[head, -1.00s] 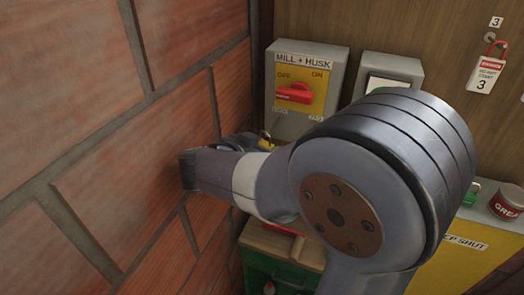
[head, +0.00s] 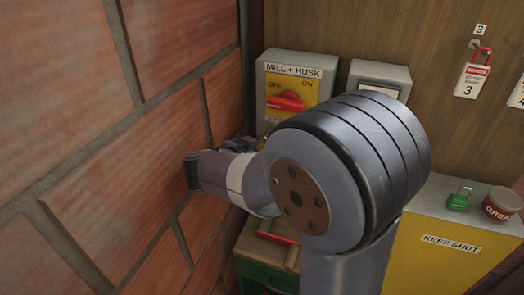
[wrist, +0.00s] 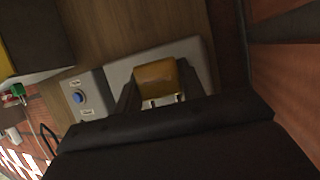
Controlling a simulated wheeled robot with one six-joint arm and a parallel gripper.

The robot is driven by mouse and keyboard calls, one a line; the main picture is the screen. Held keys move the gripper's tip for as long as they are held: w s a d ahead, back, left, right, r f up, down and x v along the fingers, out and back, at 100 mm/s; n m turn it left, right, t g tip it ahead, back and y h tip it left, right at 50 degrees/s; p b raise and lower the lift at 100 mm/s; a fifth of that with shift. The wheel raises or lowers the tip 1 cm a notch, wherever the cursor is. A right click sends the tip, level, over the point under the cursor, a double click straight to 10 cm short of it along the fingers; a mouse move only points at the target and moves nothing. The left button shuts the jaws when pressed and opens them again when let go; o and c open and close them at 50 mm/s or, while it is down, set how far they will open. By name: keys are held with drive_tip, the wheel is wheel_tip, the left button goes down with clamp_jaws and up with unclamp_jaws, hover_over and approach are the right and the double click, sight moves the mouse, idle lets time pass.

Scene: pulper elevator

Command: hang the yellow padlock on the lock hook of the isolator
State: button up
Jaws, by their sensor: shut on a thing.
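The isolator is a grey box labelled MILL + HUSK (head: 297,71) with a yellow face and a red handle (head: 286,101), upright against the wooden back wall in the head view. My gripper (head: 246,144) is just below its lower left part, mostly hidden behind my arm. In the wrist view, my gripper (wrist: 159,92) is shut on the yellow padlock (wrist: 157,77), whose body shows between the fingers. A grey box face, likely the isolator (wrist: 200,58), lies behind it. The lock hook cannot be made out, and the padlock's shackle is not clearly seen.
A brick wall (head: 140,130) stands close on the left of my arm. A second grey box (head: 380,73) is right of the isolator; the wrist view shows a blue button (wrist: 78,97). A green padlock (head: 459,199) and a red tin (head: 501,205) stand on the KEEP SHUT cabinet (head: 440,260).

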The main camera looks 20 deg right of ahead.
idle(0.4)
drive_tip(key=o, duration=1.1)
drive_tip(key=b+v, duration=0.1)
drive_tip(key=v, duration=0.6)
drive_tip(key=shift+s+a, duration=0.2)
drive_tip(key=p+x, duration=0.1)
drive_tip(key=x, duration=0.6)
drive_tip(key=shift+d+r, duration=0.1)
drive_tip(key=shift+w+r, duration=0.15)
drive_tip(key=shift+s+a+r, duration=0.15)
drive_tip(key=shift+s+a, duration=0.2)
drive_tip(key=shift+s, duration=0.2)
drive_tip(key=shift+s+a+r, duration=0.15)
drive_tip(key=shift+s+a, duration=0.2)
drive_tip(key=shift+s, duration=0.15)
